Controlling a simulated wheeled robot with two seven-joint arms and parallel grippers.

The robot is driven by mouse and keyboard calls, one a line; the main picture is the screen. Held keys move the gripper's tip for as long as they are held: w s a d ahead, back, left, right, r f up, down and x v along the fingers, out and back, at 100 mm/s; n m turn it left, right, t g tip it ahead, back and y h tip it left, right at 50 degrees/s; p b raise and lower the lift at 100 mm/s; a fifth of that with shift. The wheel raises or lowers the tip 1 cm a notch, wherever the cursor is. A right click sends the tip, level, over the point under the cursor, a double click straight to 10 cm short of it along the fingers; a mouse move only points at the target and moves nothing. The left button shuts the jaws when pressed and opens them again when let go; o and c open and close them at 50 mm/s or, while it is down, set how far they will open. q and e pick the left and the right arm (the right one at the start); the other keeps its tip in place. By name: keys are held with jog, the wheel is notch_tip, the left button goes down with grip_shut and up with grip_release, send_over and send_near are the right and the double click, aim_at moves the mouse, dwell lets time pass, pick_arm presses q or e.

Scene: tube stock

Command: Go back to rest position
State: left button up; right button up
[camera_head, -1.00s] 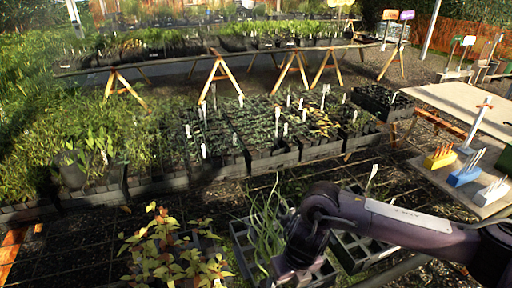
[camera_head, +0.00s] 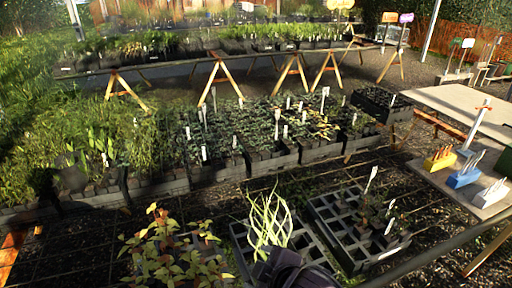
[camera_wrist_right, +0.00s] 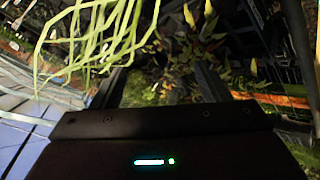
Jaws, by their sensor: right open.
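In the head view only a dark part of my right arm (camera_head: 290,272) shows at the bottom edge, in front of the near black tray (camera_head: 241,240). The long-leaved green plant (camera_head: 268,220) rises from that tray just behind the arm part. In the right wrist view my right gripper (camera_wrist_right: 160,78) is open, with no object seen between its two dark fingers. The plant's pale green leaves (camera_wrist_right: 95,32) hang close at the upper left there. My left gripper is in neither view.
A second black tray (camera_head: 325,213) with a few small plants and white tags stands just right. A reddish-yellow leafy plant (camera_head: 172,250) is at front left. Yellow (camera_head: 440,160), blue (camera_head: 463,177) and white (camera_head: 490,193) blocks stand on a side table. Planted crates fill the middle.

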jog(key=s+d+f+m+g+h, duration=0.2)
jog(key=s+d+f+m, duration=0.15)
jog(key=d, duration=0.25)
jog(key=s+d+f+m+g+h, duration=0.1)
jog(key=s+d+f+m, duration=0.1)
jog(key=s+d+m, duration=0.3)
jog(key=s+d+f+m+g+h, duration=0.2)
jog(key=s+d+m, duration=0.15)
jog(key=d, duration=0.45)
notch_tip(320, 180, down, 32)
jog(key=s+g+b, duration=0.1)
jog(key=b, duration=0.1)
jog(key=s+d+f+g+b, duration=0.1)
jog(key=s+d+f, duration=0.2)
jog(key=s+f, duration=1.6)
jog(key=shift+s+f, duration=0.35)
jog(key=shift+s, duration=0.05)
